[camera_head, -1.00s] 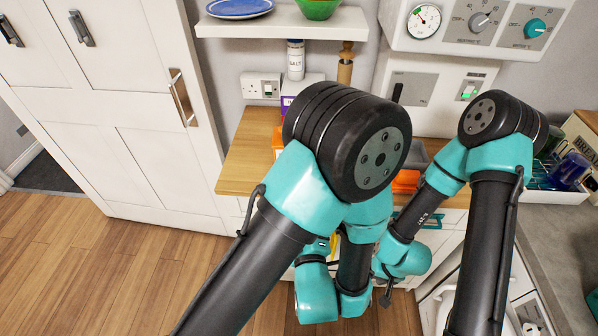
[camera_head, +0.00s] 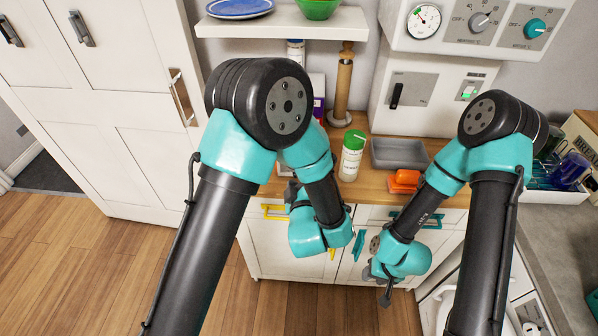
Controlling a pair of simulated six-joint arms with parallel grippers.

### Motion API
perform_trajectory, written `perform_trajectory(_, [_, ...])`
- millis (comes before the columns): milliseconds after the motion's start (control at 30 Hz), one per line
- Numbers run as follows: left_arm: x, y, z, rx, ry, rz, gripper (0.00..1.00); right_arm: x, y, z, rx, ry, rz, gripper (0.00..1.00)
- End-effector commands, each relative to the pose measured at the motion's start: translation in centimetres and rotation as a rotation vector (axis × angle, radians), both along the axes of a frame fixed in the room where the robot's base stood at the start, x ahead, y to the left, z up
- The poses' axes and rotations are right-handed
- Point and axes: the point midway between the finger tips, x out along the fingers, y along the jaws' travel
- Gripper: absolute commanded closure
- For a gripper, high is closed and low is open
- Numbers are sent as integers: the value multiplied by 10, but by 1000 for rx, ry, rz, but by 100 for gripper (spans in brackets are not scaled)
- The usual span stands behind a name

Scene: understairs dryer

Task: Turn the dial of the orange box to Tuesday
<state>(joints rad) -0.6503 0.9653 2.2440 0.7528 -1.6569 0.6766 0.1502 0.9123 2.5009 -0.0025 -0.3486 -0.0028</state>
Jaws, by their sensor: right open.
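No orange box with a readable dial shows; my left arm covers the left part of the wooden counter. A small orange object (camera_head: 405,179) lies on the counter at the right, in front of a grey tray, and I see no dial on it. My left gripper (camera_head: 291,190) shows only as a small grey part beside my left wrist, at the counter's front edge; its fingers are mostly hidden. My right gripper (camera_head: 386,293) is open and empty, low in front of the cupboard and away from the counter top.
A shelf (camera_head: 280,24) hangs above. A white panel with a switch (camera_head: 425,95) stands behind. Drawers with yellow and teal handles are below.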

Motion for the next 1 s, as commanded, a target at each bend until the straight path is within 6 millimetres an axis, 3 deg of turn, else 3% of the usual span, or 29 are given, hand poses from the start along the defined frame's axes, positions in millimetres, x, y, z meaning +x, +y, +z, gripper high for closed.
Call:
perform_trajectory(200, [26, 3, 0, -2, 1, 2, 42, 0, 0, 0, 0, 0, 0, 57])
perform_trajectory(567, [31, 3, 0, 0, 0, 0, 42, 0, 0, 0, 0, 0, 0, 57])
perform_trajectory(1000, [31, 3, 0, 0, 0, 0, 82, 0, 0, 0, 0, 0, 0, 57])
